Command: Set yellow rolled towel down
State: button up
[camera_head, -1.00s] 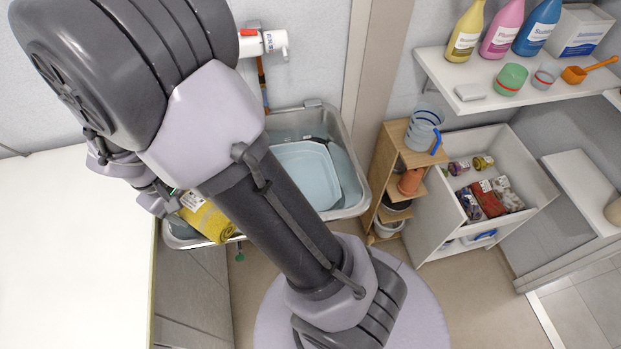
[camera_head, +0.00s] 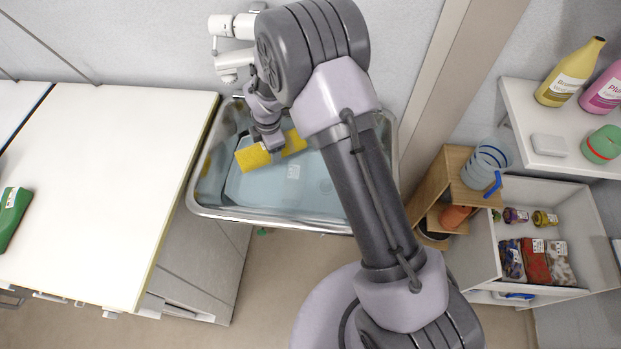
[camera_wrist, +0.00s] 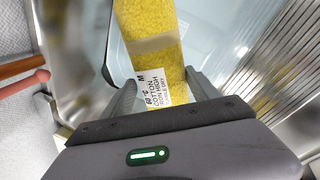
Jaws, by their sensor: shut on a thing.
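The yellow rolled towel (camera_head: 254,157) is in my gripper (camera_head: 268,143), over the metal washtub basin (camera_head: 205,175). In the wrist view the towel (camera_wrist: 148,28) runs away from my gripper (camera_wrist: 158,92), its white care label near the fingers. The two fingers are on either side of it. Part of the towel is hidden behind the gripper in the head view. Below it lies a pale blue tub (camera_head: 290,190) in the basin. I cannot tell whether the towel touches the tub.
A white counter (camera_head: 110,170) with a green object (camera_head: 12,215) adjoins the basin on the left. The tap (camera_head: 232,40) is behind the basin. A wooden shelf (camera_head: 425,190) stands to the right, with a clear jug (camera_head: 487,160) on top.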

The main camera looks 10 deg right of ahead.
jog(key=w+a+f+n+y, duration=0.1)
jog(key=w+a+f+n, duration=0.25)
jog(key=n, duration=0.25)
jog(key=b, duration=0.4)
send_over(264, 179)
jog(key=shift+g, duration=0.4)
notch_tip(264, 179, down, 10)
jog(key=shift+s+f, duration=0.15)
jog(key=shift+f, duration=0.05)
jog(key=shift+r+p, duration=0.1)
jog(key=shift+p, duration=0.2)
jog(key=shift+f+b, duration=0.45)
jog(key=shift+b, duration=0.15)
jog(key=shift+f, duration=0.15)
jog(key=o, duration=1.5)
